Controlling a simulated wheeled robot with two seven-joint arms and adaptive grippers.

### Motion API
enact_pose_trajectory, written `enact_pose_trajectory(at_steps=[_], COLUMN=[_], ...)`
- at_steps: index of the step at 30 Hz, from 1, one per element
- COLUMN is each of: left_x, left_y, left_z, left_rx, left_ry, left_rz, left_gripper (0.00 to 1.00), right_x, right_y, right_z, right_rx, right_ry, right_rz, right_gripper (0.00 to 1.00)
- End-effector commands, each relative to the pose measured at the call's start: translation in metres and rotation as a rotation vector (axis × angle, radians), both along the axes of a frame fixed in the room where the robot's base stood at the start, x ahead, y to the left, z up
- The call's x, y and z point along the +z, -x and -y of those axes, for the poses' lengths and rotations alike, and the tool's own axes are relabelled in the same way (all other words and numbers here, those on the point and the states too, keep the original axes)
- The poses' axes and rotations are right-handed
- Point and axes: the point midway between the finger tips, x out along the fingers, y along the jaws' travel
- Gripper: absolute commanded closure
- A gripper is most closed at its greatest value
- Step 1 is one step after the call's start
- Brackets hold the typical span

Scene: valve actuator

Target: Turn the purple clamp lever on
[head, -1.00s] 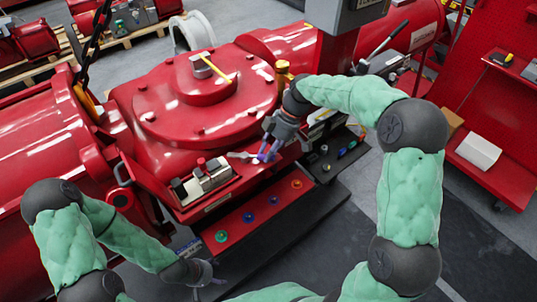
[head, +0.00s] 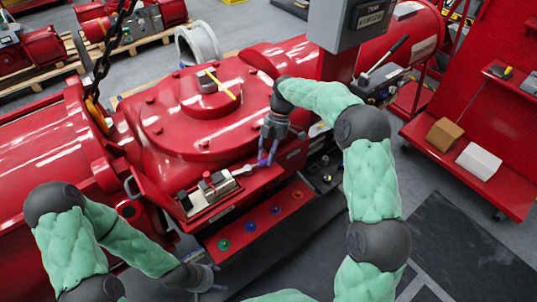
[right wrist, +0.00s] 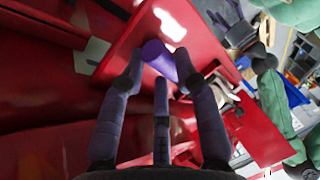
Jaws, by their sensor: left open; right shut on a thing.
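The purple clamp lever (right wrist: 158,58) shows as a short purple cylinder between the fingers of my right gripper (right wrist: 160,72) in the right wrist view. In the head view my right gripper (head: 267,157) points down at the end of a silver rod from the grey clamp (head: 213,187), on the red ledge. It is shut on the lever, and its fingers hide most of the lever there. My left gripper (head: 208,282) is open and empty, low in front of the red panel, apart from the clamp.
The large red actuator body (head: 180,120) rises behind the clamp. A red panel with several coloured knobs (head: 249,217) lies below the ledge. A grey control box (head: 350,25) stands behind my right arm. A red cart (head: 490,185) with boxes stands at the right.

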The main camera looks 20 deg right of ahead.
Motion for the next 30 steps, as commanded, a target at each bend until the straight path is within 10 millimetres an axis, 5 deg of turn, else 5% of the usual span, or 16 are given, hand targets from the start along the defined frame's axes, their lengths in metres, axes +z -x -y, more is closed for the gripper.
enact_pose_trajectory(at_steps=[10,11,13,14,24,30], left_x=[0.000,0.000,0.000,0.000,0.000,0.000], left_y=[0.000,0.000,0.000,0.000,0.000,0.000], left_z=[0.000,0.000,0.000,0.000,0.000,0.000], left_rx=[0.000,0.000,0.000,0.000,0.000,0.000], left_ry=[0.000,0.000,0.000,0.000,0.000,0.000], left_rz=[0.000,0.000,0.000,0.000,0.000,0.000], left_gripper=[0.33,0.33,0.33,0.33,0.33,0.33], right_x=[0.000,0.000,0.000,0.000,0.001,0.020], right_y=[-0.001,-0.001,-0.001,-0.001,-0.001,-0.008], right_z=[0.001,0.001,0.001,0.001,0.001,0.008], right_rx=[-0.001,-0.001,-0.001,-0.001,0.000,-0.002], right_ry=[0.003,0.003,0.002,0.002,0.001,0.001], right_rz=[0.004,0.004,0.004,0.003,0.001,0.005], right_gripper=[1.00,0.66,0.46,0.44,0.44,0.44])
